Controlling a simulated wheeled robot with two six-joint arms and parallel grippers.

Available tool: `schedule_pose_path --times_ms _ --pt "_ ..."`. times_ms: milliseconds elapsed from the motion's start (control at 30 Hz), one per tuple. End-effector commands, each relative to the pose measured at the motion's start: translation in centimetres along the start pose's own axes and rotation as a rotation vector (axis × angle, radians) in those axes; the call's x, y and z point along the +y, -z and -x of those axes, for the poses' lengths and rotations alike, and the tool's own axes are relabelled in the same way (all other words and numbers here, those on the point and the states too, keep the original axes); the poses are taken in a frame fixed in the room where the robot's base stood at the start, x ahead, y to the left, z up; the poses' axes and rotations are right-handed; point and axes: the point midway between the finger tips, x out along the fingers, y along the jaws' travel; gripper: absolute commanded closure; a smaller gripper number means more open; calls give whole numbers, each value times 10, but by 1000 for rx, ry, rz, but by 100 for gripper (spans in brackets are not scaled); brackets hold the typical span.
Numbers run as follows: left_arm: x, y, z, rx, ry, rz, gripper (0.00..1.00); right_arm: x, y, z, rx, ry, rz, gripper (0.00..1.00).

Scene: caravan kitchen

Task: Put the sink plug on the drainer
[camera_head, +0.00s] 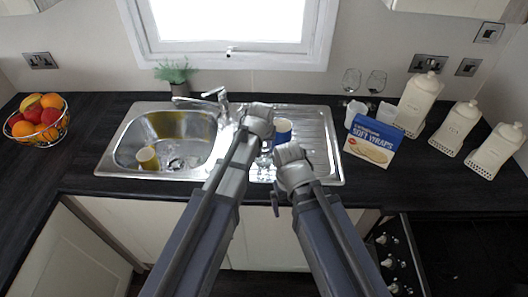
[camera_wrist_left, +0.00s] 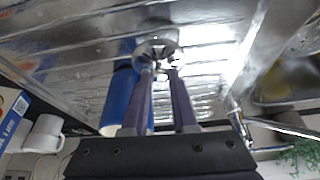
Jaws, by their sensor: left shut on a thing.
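The sink plug (camera_wrist_left: 158,48) is a small round metal piece at the tips of my left gripper (camera_wrist_left: 160,72) in the left wrist view. The fingers are shut on it. The ridged steel drainer (camera_wrist_left: 215,48) lies right behind the plug; I cannot tell whether they touch. In the head view the drainer (camera_head: 316,135) is the right part of the sink unit. My left gripper (camera_head: 264,158) is over its left part there, and the plug is too small to make out.
A blue cup (camera_head: 283,127) stands on the drainer close to my left gripper. A yellow cup (camera_head: 147,158) is in the sink bowl (camera_head: 185,150). The tap (camera_head: 216,97) stands behind. A soft wraps box (camera_head: 371,141) and white mugs (camera_head: 355,112) are right of the drainer.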

Motion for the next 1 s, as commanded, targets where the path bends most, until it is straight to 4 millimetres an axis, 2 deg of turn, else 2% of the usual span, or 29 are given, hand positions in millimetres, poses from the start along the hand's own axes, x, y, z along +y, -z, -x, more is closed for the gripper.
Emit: schedule_pose_path --times_ms 33,100,533,567,600,800,1000 --pt "0 -5 -13 0 0 0 100 -1 1 -14 0 0 0 0" --pt "0 -7 -17 0 0 0 100 -2 1 -19 0 0 0 0" --pt "0 -8 -20 0 0 0 100 -2 1 -21 0 0 0 0" --pt "0 -8 -19 0 0 0 73 -2 1 -21 0 0 0 0" --pt "0 -8 -18 0 0 0 68 -2 1 -20 0 0 0 0" --pt "0 -8 -18 0 0 0 46 -2 1 -20 0 0 0 0" --pt "0 -8 -18 0 0 0 44 -2 1 -20 0 0 0 0"
